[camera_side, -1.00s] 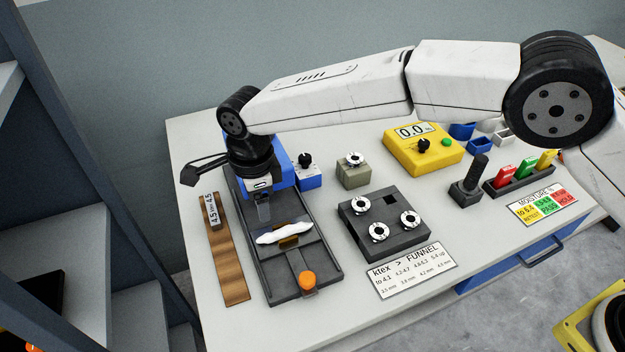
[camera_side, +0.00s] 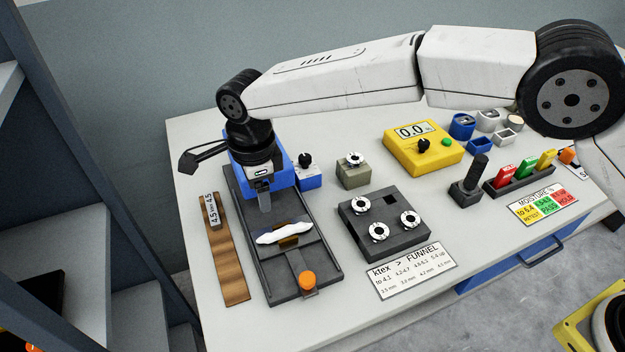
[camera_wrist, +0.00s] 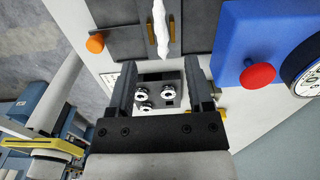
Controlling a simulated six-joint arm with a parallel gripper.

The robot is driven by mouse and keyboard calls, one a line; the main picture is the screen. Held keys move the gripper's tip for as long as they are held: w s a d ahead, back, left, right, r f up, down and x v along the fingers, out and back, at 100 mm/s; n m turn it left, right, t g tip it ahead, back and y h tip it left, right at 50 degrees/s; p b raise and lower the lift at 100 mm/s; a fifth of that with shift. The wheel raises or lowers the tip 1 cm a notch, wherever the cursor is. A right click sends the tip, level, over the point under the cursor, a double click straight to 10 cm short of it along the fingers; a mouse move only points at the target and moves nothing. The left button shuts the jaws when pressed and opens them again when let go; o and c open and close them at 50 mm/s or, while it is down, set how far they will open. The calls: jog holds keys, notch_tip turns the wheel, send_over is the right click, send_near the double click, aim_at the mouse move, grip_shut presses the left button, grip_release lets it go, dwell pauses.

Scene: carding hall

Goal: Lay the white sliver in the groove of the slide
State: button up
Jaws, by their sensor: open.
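The white sliver (camera_side: 284,234) lies across the dark slide (camera_side: 310,257), between two brass cheeks (camera_side: 289,241). In the wrist view the sliver (camera_wrist: 160,28) runs lengthwise between the cheeks (camera_wrist: 151,33). How deep it sits in the groove is hard to tell. The slide has an orange knob (camera_side: 307,280) at its near end. My gripper (camera_side: 263,203) points down over the far part of the slide, behind the sliver and apart from it. The wrist view shows its two fingers (camera_wrist: 160,72) spread with nothing between them.
A blue block (camera_side: 280,172) stands close beside my gripper. A dark plate with several white rings (camera_side: 405,245) is right of the slide. A brown strip (camera_side: 231,265) with a marked weight (camera_side: 213,210) lies left. A yellow meter (camera_side: 440,155) stands further back. Bare table lies in front.

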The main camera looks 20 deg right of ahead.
jog(key=s+d+r+n+t, duration=0.1)
jog(key=d+n, duration=0.7)
jog(key=d, duration=1.4)
jog(key=s+d+f+n+t, duration=0.1)
jog(key=s+d+f+n, duration=0.1)
jog(key=s+d+n, duration=0.7)
jog(key=s+d, duration=0.7)
jog(key=shift+d+n+t, duration=0.3)
jog(key=shift+n, duration=0.1)
